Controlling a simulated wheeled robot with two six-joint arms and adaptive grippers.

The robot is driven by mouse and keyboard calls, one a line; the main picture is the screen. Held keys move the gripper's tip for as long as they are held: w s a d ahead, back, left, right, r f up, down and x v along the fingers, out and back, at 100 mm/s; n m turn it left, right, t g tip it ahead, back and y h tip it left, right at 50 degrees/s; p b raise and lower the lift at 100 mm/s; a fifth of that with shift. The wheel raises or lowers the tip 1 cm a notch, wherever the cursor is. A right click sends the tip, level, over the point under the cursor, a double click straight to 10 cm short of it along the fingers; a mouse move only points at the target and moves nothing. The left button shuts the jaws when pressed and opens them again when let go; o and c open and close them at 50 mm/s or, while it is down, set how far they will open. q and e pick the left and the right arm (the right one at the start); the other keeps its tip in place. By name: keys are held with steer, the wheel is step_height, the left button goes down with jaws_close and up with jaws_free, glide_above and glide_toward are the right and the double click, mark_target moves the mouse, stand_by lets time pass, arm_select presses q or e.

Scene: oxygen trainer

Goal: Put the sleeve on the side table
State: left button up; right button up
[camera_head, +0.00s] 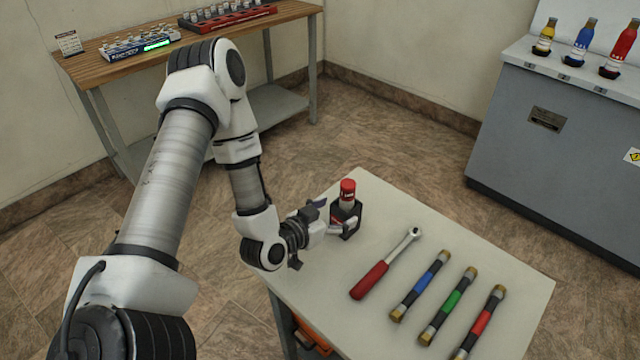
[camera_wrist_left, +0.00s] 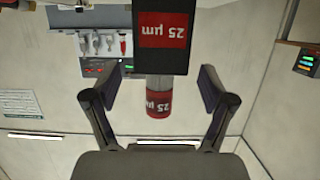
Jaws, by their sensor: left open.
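The sleeve (camera_head: 347,190) is a small upright cylinder with a red top, standing in a black holder (camera_head: 351,219) on the pale table (camera_head: 440,228). In the left wrist view the picture is upside down: the sleeve (camera_wrist_left: 158,103) shows a red "25 µm" band and a grey part, and the black holder (camera_wrist_left: 160,60) has a red "25 µm" label. My left gripper (camera_head: 335,215) is open and empty, close beside the holder; in the wrist view its fingers (camera_wrist_left: 156,88) stand either side of the sleeve, apart from it.
A red-handled wrench (camera_head: 385,265) and blue, green and red banded tubes lie on the pale table. A wooden bench (camera_head: 85,68) with racks of vials stands at the back left. A grey cabinet (camera_head: 550,150) with coloured bottles stands at the right.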

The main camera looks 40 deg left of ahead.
arm_select(q)
steer(key=p+v, duration=0.3)
steer(key=v, duration=0.5)
steer(key=shift+s, duration=0.2)
steer(key=shift+a+r, duration=0.1)
